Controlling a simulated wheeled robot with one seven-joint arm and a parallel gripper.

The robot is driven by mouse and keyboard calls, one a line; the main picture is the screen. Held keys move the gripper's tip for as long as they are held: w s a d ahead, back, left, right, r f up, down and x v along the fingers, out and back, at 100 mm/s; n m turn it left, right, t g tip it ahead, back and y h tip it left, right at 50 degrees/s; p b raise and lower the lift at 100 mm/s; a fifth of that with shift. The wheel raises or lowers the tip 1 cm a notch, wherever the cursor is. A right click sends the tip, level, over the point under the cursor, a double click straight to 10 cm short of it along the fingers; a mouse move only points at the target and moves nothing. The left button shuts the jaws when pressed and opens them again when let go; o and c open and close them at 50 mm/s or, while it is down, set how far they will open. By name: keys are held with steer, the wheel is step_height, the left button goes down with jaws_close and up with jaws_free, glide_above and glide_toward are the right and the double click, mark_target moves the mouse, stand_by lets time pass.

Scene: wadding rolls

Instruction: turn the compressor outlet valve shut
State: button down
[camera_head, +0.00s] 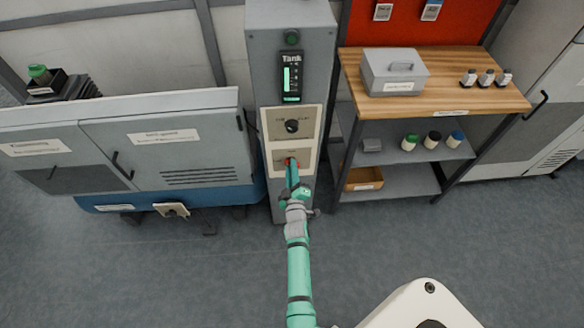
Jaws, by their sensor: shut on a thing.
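A grey column (262,60) stands in the middle with two pale plates on its front. The lower plate (308,158) carries a small red part (288,160), mostly hidden behind my gripper. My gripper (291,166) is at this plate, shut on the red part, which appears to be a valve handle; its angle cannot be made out. The upper plate (311,116) has a round black knob (292,126). The lettering on both plates is too small to read surely, so which one is the compressor outlet valve cannot be told.
A display marked "Tank" (291,76) sits higher on the column. A grey cabinet (100,140) on a blue base stands left, with a small plate (171,210) low down. A wooden-topped shelf (450,98) stands close right. The floor in front is mostly clear.

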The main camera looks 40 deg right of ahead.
steer(key=n, duration=0.7)
steer(key=shift+a+f, duration=0.15)
steer(key=shift+f, duration=0.05)
steer(key=shift+w+n, duration=0.15)
steer(key=shift+n, duration=0.15)
steer(key=c, duration=1.7)
jaws_free()
